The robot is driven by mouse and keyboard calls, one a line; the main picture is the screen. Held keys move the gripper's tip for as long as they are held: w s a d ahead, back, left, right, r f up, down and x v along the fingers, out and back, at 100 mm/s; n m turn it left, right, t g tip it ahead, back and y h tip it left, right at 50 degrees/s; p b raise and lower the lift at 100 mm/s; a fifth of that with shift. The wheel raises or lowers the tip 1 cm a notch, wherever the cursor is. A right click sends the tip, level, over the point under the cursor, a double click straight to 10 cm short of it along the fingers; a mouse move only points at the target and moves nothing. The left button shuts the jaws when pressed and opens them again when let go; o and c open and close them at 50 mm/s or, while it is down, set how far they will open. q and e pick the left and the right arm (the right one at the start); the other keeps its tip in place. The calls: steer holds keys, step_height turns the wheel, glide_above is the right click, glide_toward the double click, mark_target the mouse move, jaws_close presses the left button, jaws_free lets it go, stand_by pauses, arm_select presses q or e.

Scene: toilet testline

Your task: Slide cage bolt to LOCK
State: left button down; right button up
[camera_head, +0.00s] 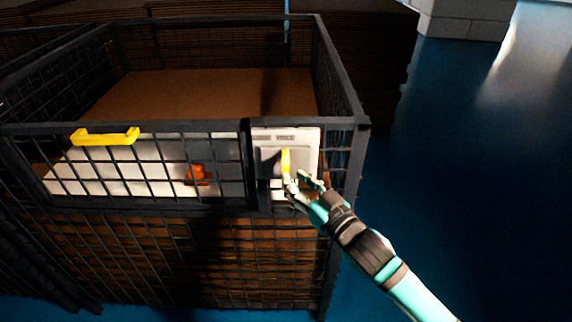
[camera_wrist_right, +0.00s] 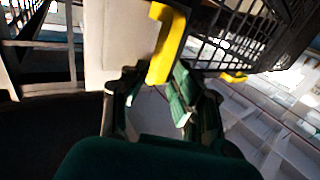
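The cage bolt's yellow handle (camera_head: 285,160) stands roughly upright on a pale plate (camera_head: 305,137) at the right of the cage front. The lettering along the plate's top is too small to read surely. My right gripper (camera_head: 303,181) is at the handle's lower end, with its fingers apart. In the right wrist view the yellow handle (camera_wrist_right: 168,42) reaches down to between the two fingers of the right gripper (camera_wrist_right: 155,95). I cannot tell whether either finger touches it. My left gripper is not in view.
The dark mesh cage (camera_head: 180,211) has a front panel with a yellow pull handle (camera_head: 105,136). A small orange object (camera_head: 197,174) shows behind the mesh. Brown stacks (camera_head: 365,60) stand behind. The blue floor (camera_head: 480,150) to the right is clear.

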mark_target(285, 168)
steer(key=x, duration=0.5)
steer(key=shift+p, duration=0.4)
steer(key=shift+s, duration=0.1)
jaws_close()
steer(key=shift+a+f, duration=0.1)
steer(key=shift+f, duration=0.15)
